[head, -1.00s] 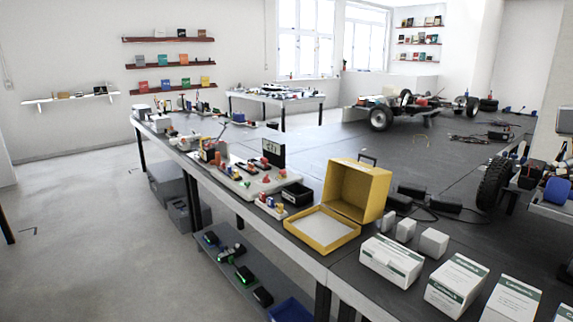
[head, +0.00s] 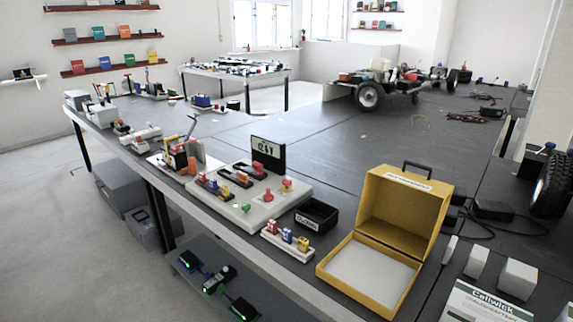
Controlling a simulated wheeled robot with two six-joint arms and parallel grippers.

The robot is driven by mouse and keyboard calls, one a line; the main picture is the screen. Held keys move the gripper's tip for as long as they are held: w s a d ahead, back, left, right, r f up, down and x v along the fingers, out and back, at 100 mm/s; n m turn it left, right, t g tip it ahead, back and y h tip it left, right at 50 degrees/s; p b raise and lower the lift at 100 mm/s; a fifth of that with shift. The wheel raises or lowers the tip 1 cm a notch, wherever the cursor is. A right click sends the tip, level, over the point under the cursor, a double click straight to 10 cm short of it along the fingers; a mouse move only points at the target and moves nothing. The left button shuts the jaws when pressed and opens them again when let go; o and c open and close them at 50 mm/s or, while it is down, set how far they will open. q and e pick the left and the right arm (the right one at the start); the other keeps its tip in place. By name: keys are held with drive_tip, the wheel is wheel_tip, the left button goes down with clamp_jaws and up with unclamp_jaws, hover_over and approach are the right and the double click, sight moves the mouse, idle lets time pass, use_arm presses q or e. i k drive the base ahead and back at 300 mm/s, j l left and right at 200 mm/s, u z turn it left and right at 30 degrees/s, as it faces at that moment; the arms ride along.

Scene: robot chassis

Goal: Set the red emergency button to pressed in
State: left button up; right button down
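A white control panel (head: 275,211) lies on the long dark workbench, left of the open yellow case. A red button with yellow around its base (head: 287,185) sits near the panel's right end. It looks like the emergency button, but it is too small to tell whether it is in or out. A second red knob (head: 268,195) stands just left of it, and a small green button (head: 245,208) is near the front edge. Neither of my grippers is in view.
A display (head: 268,152) stands behind the panel. A black open box (head: 316,216) and a white strip with small coloured parts (head: 287,241) are to its right. The yellow case (head: 402,215) is farther right. Clear floor (head: 50,215) lies left of the bench.

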sight(286, 183)
drive_tip(key=i+j+z, duration=0.1)
drive_tip(key=i+j, duration=0.3)
drive_tip(key=i+j+z, duration=0.1)
drive_tip(key=i+j, duration=0.25)
drive_tip(key=i+j+z, duration=0.1)
drive_tip(key=i+j, duration=0.25)
drive_tip(key=j, duration=0.2)
drive_tip(key=i+j+z, duration=0.1)
drive_tip(key=i+j, duration=0.25)
drive_tip(key=j, duration=0.1)
